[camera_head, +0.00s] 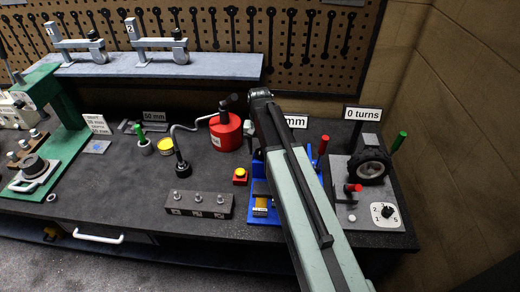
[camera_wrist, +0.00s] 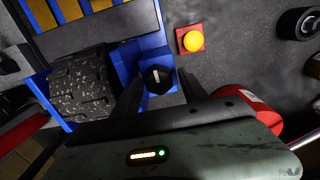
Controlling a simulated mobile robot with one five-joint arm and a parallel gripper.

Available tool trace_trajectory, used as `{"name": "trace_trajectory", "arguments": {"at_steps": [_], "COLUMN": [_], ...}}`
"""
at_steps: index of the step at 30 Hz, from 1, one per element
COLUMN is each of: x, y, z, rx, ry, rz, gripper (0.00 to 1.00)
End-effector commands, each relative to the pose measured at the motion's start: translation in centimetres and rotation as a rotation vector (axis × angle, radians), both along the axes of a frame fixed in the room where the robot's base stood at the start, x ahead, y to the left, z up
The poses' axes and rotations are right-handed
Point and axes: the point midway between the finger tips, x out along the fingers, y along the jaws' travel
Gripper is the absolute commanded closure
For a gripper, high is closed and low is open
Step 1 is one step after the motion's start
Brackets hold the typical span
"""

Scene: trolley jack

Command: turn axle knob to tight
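A black knob (camera_wrist: 157,78) with a white pointer line sits on the corner of a blue frame (camera_wrist: 150,50) in the wrist view. I take it for the axle knob. Its pointer line is close to upright in the picture. My gripper (camera_wrist: 158,84) is open, with one dark finger on each side of the knob. I cannot tell whether the fingers touch it. A black speckled, ribbed block (camera_wrist: 82,88) lies beside the knob, within the blue frame. In the head view the blue frame (camera_head: 258,205) is partly behind my arm, and the knob and gripper are hidden.
A red box with a yellow button (camera_wrist: 193,41) is close to the knob; the head view shows it too (camera_head: 240,176). A red can (camera_head: 226,131) stands behind. At right are a black wheel (camera_head: 369,166) and a numbered dial (camera_head: 387,212) under a "0 turns" sign (camera_head: 362,113).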

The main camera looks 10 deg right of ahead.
Motion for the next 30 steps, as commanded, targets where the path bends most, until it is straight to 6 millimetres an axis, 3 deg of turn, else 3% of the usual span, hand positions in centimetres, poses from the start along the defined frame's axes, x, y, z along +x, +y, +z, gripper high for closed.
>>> {"name": "trace_trajectory", "arguments": {"at_steps": [14,30], "x": [0.1,0.0], "y": [-0.4,0.0], "z": [0.4,8.0], "rx": [-0.008,-0.004], "ry": [-0.002,0.000], "rz": [-0.003,-0.001], "gripper": [0.40,0.40]}}
